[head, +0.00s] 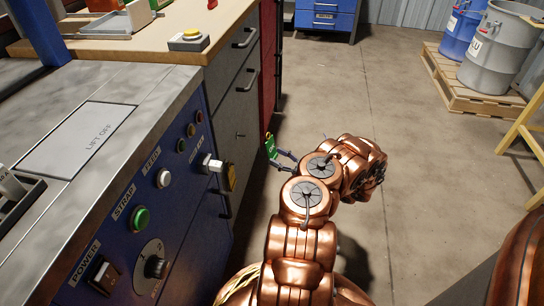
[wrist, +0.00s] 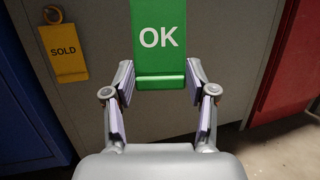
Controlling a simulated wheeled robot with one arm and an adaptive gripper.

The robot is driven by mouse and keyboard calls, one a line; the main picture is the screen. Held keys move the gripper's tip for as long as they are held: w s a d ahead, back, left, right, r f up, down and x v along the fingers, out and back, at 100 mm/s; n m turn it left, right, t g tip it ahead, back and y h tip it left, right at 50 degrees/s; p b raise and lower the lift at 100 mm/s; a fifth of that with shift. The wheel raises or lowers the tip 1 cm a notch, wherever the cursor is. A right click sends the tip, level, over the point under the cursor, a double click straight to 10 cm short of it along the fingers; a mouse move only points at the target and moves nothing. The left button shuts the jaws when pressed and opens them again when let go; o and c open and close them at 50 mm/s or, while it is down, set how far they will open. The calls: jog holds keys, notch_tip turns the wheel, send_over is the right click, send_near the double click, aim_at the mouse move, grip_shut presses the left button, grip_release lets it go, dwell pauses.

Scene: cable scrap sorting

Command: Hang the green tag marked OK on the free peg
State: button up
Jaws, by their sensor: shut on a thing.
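The green tag (wrist: 160,38) marked OK is upright in the wrist view, its top cut off by the frame edge. My gripper (wrist: 160,84) is shut on the tag's lower end, one finger at each side. In the head view the green tag (head: 271,147) stands at the tip of my gripper (head: 283,158), close to the grey cabinet front. A yellow tag (wrist: 63,53) marked SOLD hangs by its ring at the left in the wrist view.
The grey drawer cabinet (head: 236,115) has protruding handles. The blue machine panel (head: 150,235) with knobs and buttons is at the left. A red cabinet (wrist: 297,65) is at the right in the wrist view. Open floor (head: 360,90) lies right of the cabinets.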

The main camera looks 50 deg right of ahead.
jog(key=w+a+b, duration=0.3)
jog(key=w, duration=0.4)
jog(key=shift+w+a+f, duration=0.15)
jog(key=shift+a+f, duration=0.25)
jog(key=shift+f, duration=0.05)
jog(key=shift+w+a+f, duration=0.1)
jog(key=shift+w+a, duration=0.1)
jog(key=shift+w, duration=0.2)
jog(key=shift+c, duration=1.1)
jog(key=shift+w+a+f, duration=0.2)
jog(key=shift+w+f, duration=0.05)
jog(key=shift+w, duration=0.1)
jog(key=o, duration=1.2)
jog(key=shift+c, duration=0.2)
jog(key=shift+s+f, duration=0.1)
